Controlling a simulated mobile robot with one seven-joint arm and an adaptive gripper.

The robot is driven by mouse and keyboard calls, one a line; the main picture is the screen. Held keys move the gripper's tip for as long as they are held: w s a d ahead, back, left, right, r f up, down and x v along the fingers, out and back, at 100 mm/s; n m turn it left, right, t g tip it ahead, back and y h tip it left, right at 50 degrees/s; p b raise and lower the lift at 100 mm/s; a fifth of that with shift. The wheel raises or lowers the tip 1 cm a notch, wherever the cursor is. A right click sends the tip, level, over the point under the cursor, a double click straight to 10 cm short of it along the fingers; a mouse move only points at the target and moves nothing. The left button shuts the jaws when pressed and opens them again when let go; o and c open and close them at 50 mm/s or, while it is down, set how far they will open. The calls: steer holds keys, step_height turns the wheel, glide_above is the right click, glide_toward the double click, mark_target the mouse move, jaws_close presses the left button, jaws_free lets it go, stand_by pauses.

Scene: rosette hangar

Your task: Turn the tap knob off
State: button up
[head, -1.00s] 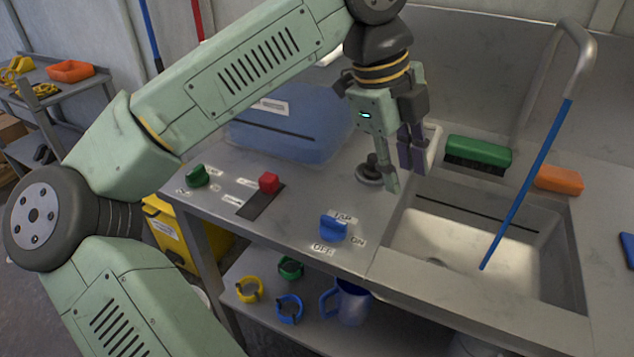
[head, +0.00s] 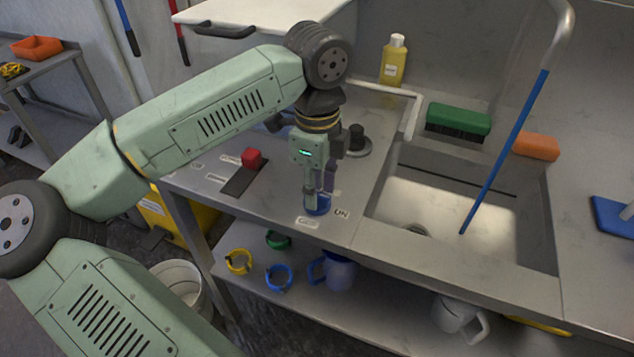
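The blue tap knob (head: 318,207) sits on the counter left of the sink, partly hidden under my gripper. The ON label (head: 342,213) is to its right and the OFF label (head: 307,222) is in front of it. My gripper (head: 318,194) points down with its fingertips right at the knob. Whether the fingers are closed on it, and which way the knob points, is hidden. A straight blue column (head: 505,150), looking like water, runs from the grey spout (head: 566,30) down into the sink (head: 385,205).
A red block-shaped control (head: 252,158) on a dark slot is left of the knob. A dark round fitting (head: 357,140) stands behind my gripper. A green brush (head: 458,120), an orange block (head: 536,146) and a yellow bottle (head: 393,60) are behind. Mugs and rings lie on the lower shelf.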

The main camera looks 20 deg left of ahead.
steer(key=shift+f, duration=0.15)
steer(key=shift+c, duration=0.2)
jaws_close()
stand_by(0.3)
